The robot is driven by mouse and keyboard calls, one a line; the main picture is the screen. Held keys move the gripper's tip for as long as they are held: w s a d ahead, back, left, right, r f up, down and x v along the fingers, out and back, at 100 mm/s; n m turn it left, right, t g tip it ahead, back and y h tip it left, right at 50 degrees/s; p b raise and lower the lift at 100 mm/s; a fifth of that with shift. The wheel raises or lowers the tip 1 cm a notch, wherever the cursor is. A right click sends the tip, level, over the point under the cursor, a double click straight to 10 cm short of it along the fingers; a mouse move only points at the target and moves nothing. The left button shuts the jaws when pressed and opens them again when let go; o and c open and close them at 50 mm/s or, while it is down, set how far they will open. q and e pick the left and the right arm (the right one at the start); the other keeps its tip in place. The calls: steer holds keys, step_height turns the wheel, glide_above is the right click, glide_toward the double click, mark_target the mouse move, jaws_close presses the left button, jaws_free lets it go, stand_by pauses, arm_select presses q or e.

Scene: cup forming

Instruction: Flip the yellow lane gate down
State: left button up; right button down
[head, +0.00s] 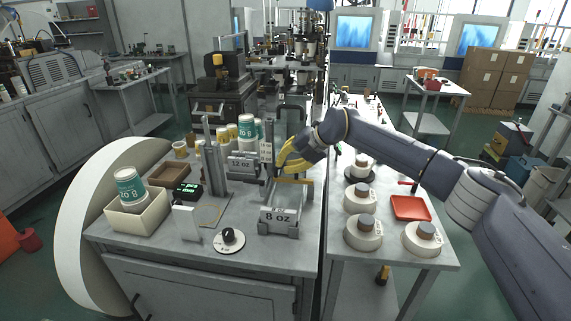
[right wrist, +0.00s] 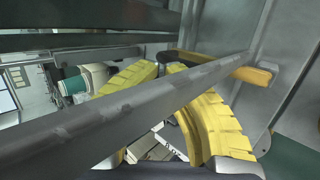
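A yellow bar (head: 296,181), which looks like the lane gate, lies about level above the 8 OZ block (head: 279,215) in the head view. A yellow piece (right wrist: 253,76) in the right wrist view, at the upper right, may be its end. My right gripper (head: 282,163) has yellow fingers and is at the lane posts, just above and behind the bar. A grey bar crosses in front of the fingers. Contact with the gate cannot be told. My left gripper is not in view.
A 12 OZ block (head: 242,164) and grey posts stand left of my gripper, with paper cups (head: 246,129) behind. A bin with a cup (head: 137,219) is at the left. Several white round holders (head: 362,232) and a red tray (head: 410,208) are on the right table.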

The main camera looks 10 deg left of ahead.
step_height(320, 180, up, 14)
steer(key=s, duration=0.2)
steer(key=shift+s+f, duration=0.15)
steer(key=shift+s, duration=0.2)
stand_by(0.3)
steer(key=shift+d, duration=0.1)
